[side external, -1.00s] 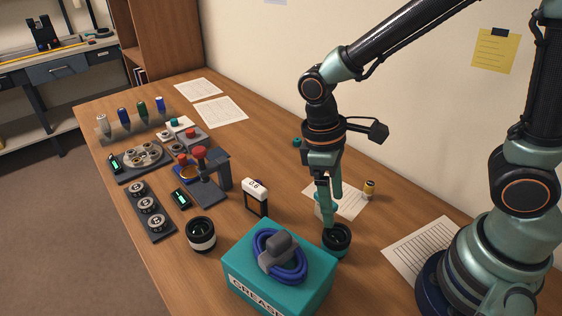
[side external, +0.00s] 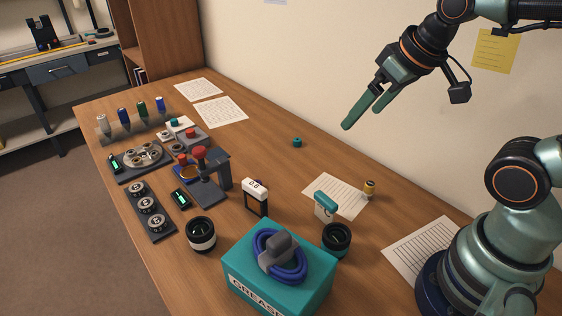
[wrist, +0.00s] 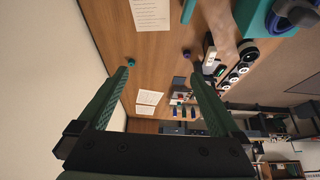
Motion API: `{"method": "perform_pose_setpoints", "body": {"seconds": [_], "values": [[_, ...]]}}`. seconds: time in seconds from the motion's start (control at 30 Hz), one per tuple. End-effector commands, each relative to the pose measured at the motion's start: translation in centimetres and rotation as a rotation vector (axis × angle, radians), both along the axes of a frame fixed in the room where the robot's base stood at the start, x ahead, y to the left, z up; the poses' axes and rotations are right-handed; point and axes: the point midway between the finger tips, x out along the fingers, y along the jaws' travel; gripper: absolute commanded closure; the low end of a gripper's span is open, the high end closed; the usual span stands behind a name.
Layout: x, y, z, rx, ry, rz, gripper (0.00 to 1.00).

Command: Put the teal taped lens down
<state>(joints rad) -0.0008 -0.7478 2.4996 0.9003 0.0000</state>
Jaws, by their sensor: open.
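A dark round lens (side external: 337,240) stands upright on the wooden table, just behind the right corner of the teal grease box (side external: 318,279).
A white, teal-topped piece (side external: 325,206) stands right behind the lens. A white-banded lens (side external: 201,236) is left of the box. A small teal cap (side external: 297,142) and a brass-coloured piece (side external: 369,188) lie farther back. The table around the cap is clear.

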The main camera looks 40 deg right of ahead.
Motion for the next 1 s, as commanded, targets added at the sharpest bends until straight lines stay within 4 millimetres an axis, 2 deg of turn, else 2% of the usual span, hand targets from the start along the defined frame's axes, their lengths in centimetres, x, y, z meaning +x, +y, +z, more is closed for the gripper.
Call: {"method": "perform_pose_setpoints", "body": {"seconds": [0.43, 0.57, 1.0], "values": [[0.0, 0.0, 0.0, 0.000, 0.001, 0.002, 0.00], [0.1, 0.9, -0.5, -0.004, 0.055, 0.037, 0.00], [-0.4, 8.5, -6.2, -0.097, 0.536, 0.362, 0.00]]}}
